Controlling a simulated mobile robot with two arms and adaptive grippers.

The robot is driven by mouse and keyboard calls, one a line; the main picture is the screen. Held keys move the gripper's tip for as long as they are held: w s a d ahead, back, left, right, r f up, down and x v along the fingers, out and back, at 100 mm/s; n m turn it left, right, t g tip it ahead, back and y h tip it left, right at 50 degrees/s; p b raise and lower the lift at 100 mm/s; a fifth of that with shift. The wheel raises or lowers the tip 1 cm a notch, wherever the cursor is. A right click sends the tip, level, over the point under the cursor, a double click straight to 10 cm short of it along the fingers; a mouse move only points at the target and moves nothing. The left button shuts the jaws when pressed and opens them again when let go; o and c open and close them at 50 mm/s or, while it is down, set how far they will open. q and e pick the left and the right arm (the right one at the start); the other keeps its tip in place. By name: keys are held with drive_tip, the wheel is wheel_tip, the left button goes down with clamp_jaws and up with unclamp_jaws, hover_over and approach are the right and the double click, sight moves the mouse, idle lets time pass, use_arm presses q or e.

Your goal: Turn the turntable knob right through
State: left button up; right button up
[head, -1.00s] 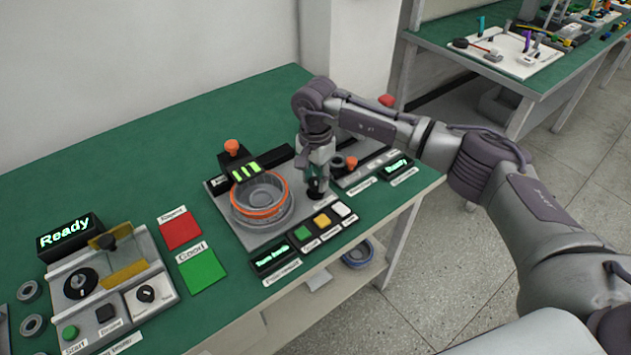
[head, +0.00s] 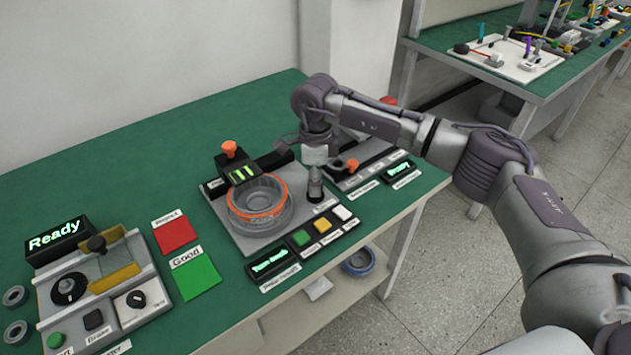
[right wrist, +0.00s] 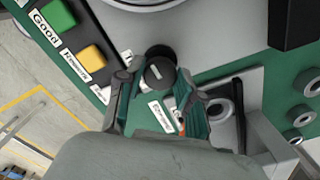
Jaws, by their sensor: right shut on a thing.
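The black turntable knob (right wrist: 158,72) stands at the front right corner of the grey turntable station (head: 222,216). My right gripper (right wrist: 156,82) points down over it, with one finger on each side, shut on the knob. The turntable carries a round grey hub part with an orange ring (head: 257,198) to the left of the gripper. My left gripper is not in view.
Green, yellow and white buttons (head: 322,225) lie just in front of the gripper, beside a lit display (head: 268,263). An orange-topped post (head: 229,149) stands behind the hub part. Another station (head: 70,290) and red and green mats (head: 196,276) are at left.

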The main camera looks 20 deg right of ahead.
drive_tip(key=m, duration=0.5)
drive_tip(key=shift+m+b, duration=0.3)
drive_tip(key=shift+b, duration=0.05)
drive_tip(key=m, duration=0.5)
drive_tip(key=shift+r, duration=0.1)
drive_tip(key=m, duration=0.5)
drive_tip(key=shift+m, duration=0.4)
drive_tip(key=shift+w+m+p, duration=0.1)
drive_tip(key=shift+m+p, duration=0.25)
drive_tip(key=shift+m, duration=1.95)
drive_tip(key=o, duration=1.1)
drive_tip(key=shift+o, duration=0.2)
wheel_tip(320, 180, up, 12)
